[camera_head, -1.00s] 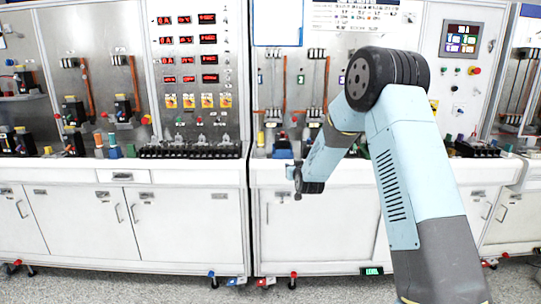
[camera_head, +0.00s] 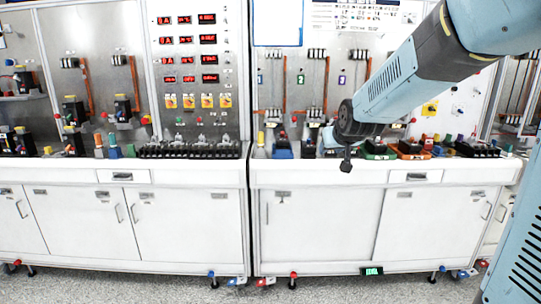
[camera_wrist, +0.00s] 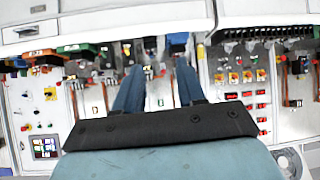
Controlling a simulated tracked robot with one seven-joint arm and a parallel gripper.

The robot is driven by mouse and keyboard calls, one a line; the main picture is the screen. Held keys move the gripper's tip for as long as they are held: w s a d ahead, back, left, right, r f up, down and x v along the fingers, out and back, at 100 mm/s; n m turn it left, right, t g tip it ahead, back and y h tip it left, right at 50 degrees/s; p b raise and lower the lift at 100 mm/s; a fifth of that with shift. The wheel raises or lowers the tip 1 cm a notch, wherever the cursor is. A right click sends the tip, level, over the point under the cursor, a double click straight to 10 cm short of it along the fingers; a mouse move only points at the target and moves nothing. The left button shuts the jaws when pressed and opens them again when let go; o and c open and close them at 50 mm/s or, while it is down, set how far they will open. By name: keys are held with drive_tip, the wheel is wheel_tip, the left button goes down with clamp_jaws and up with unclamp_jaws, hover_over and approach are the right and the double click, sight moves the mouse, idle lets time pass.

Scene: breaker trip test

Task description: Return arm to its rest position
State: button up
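My arm (camera_head: 400,85) reaches in from the upper right in the head view, its light blue forearm sloping down to a black wrist joint. A small dark part (camera_head: 347,165) hangs below that joint, in front of the bench's top edge. I cannot make out the fingers in the head view. In the wrist view my gripper (camera_wrist: 159,72) shows two blue fingers standing apart with a gap between them. The gap holds nothing; the bench and panel show behind it. The wrist view is upside down.
White test benches (camera_head: 320,225) with cabinet doors span the view. Coloured breakers, including an orange one (camera_head: 412,153), stand along the right bench's top near my wrist. Copper bars and panels with red displays (camera_head: 207,38) rise behind. Grey floor (camera_head: 130,287) is open in front.

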drive_tip(key=s+d+g, duration=0.2)
drive_tip(key=s+d, duration=0.1)
drive_tip(key=s, duration=1.3)
drive_tip(key=s+d+m+g+h, duration=0.1)
drive_tip(key=s+d+g, duration=0.1)
drive_tip(key=s, duration=1.4)
drive_tip(key=shift+d+f+m+g, duration=0.2)
drive_tip(key=shift+d+m+g, duration=0.1)
drive_tip(key=shift+d+g, duration=0.15)
drive_tip(key=shift+c, duration=0.3)
